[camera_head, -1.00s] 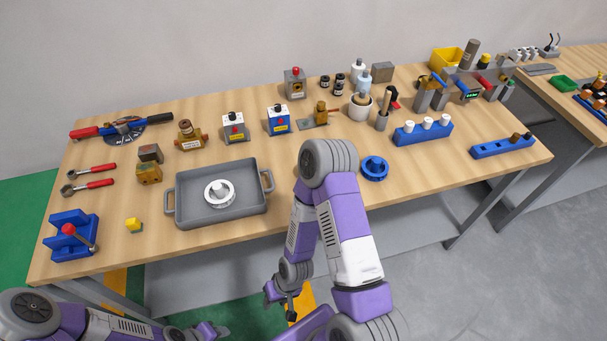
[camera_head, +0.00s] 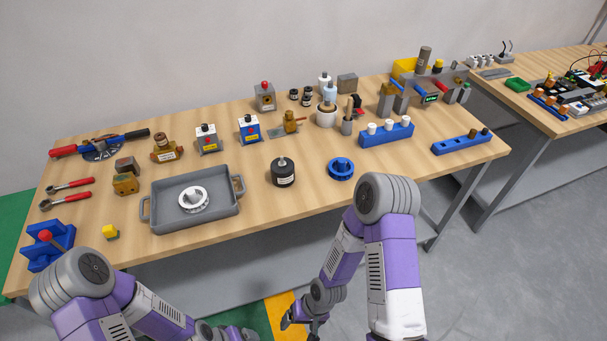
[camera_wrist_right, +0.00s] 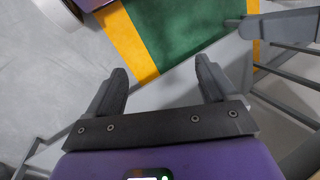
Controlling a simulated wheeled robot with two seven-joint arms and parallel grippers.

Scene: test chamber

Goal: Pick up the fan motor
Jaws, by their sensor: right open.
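A black cylinder with a pale label and a short shaft on top, which looks like the fan motor (camera_head: 283,175), stands upright on the wooden table (camera_head: 300,205), right of the grey tray. My right gripper (camera_head: 300,322) is low in front of the table, below its top and well apart from the motor. In the right wrist view my right gripper (camera_wrist_right: 163,76) is open and empty, with floor behind its fingers. My left gripper (camera_head: 240,333) is at the bottom edge of the head view, small and partly cut off; its jaws cannot be made out.
The grey tray (camera_head: 152,222) holds a white round part (camera_head: 193,199). A blue round part (camera_head: 341,169) lies right of the motor. Several boxes and fittings stand behind it, and a blue block with white pegs (camera_head: 387,133) stands farther right. The table front near the motor is clear.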

